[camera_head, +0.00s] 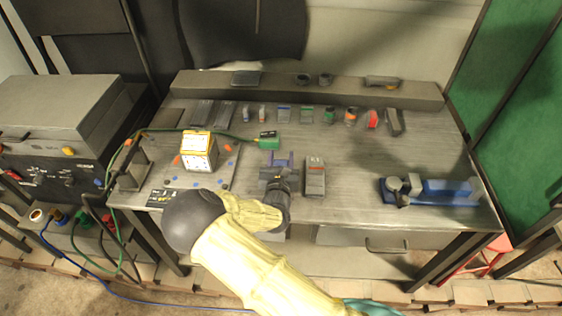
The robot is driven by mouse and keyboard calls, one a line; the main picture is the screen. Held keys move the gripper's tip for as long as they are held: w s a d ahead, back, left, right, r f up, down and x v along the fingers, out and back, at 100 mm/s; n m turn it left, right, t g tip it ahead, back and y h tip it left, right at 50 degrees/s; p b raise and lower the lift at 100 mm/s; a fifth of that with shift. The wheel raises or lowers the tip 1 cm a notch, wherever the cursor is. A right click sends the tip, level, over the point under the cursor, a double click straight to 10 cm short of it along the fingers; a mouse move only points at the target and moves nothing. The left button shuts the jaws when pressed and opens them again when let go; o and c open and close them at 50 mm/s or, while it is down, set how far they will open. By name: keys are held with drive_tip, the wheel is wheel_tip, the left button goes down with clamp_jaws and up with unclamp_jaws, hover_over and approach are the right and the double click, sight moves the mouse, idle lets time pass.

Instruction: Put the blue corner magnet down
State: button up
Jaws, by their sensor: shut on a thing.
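The blue corner magnet (279,157) shows just beyond the end of my arm, near the middle of the workbench. My gripper (278,170) is shut on it. The wrist and jaws hide part of the magnet. I cannot tell whether its underside touches the bench top (330,150) or hangs a little above it.
A grey-and-red block (315,178) stands close right of my gripper. A green clamp (268,141) with a cable lies just behind. A yellow-and-white box (199,150) stands on a plate at left. A blue vise (430,190) is at right. Small items line the back. Bench between block and vise is clear.

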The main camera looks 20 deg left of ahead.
drive_tip(key=shift+f, duration=0.8)
drive_tip(key=shift+f, duration=0.1)
drive_tip(key=o, duration=1.2)
drive_tip(key=b+v, duration=0.1)
drive_tip(key=v, duration=1.1)
drive_tip(key=shift+b, duration=0.3)
